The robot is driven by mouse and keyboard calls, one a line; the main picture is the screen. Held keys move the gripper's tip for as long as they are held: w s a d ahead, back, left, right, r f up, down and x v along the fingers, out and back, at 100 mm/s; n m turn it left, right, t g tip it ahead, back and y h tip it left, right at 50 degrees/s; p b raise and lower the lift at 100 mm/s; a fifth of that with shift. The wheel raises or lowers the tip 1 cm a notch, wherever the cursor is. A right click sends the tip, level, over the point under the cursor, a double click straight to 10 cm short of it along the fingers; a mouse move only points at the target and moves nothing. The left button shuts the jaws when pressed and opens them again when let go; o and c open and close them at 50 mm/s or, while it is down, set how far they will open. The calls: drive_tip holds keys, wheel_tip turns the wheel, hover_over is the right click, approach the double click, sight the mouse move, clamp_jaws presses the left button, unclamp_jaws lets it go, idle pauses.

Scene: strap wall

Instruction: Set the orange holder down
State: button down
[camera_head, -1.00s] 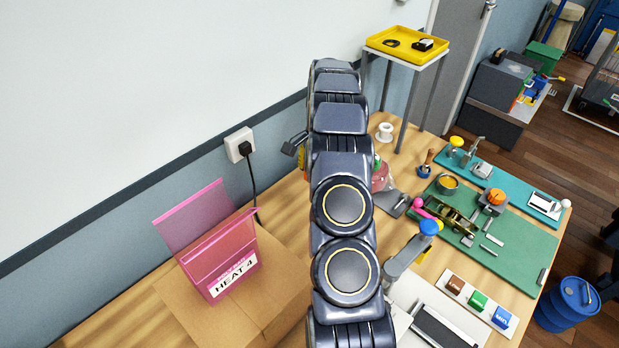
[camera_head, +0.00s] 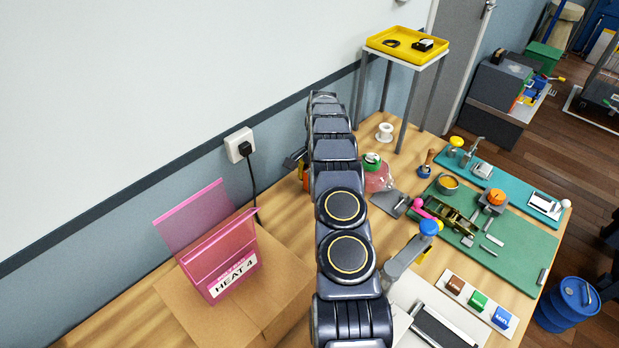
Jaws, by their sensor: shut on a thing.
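The orange holder (camera_head: 305,177) shows only as a narrow orange sliver at the left edge of my arm, over the back of the wooden bench near the wall. A dark part of my gripper (camera_head: 294,161) sticks out left of the arm just above it. My gripper is shut on the orange holder. My arm hides most of both, so I cannot tell whether the holder touches the bench.
A pink bin labelled HEAT 4 (camera_head: 225,255) sits on a cardboard box (camera_head: 270,295) at front left. A plugged socket (camera_head: 240,145) is on the wall. A pinkish bag (camera_head: 378,178) and white spool (camera_head: 384,131) lie right of the arm. A tall stand (camera_head: 402,57) holds a yellow tray.

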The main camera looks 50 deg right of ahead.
drive_tip(key=shift+f, duration=0.1)
drive_tip(key=c, duration=0.8)
unclamp_jaws()
drive_tip(key=shift+c, duration=0.2)
drive_tip(key=r, duration=0.4)
drive_tip(key=d+r, duration=0.1)
drive_tip(key=r, duration=0.7)
drive_tip(key=shift+d, duration=0.4)
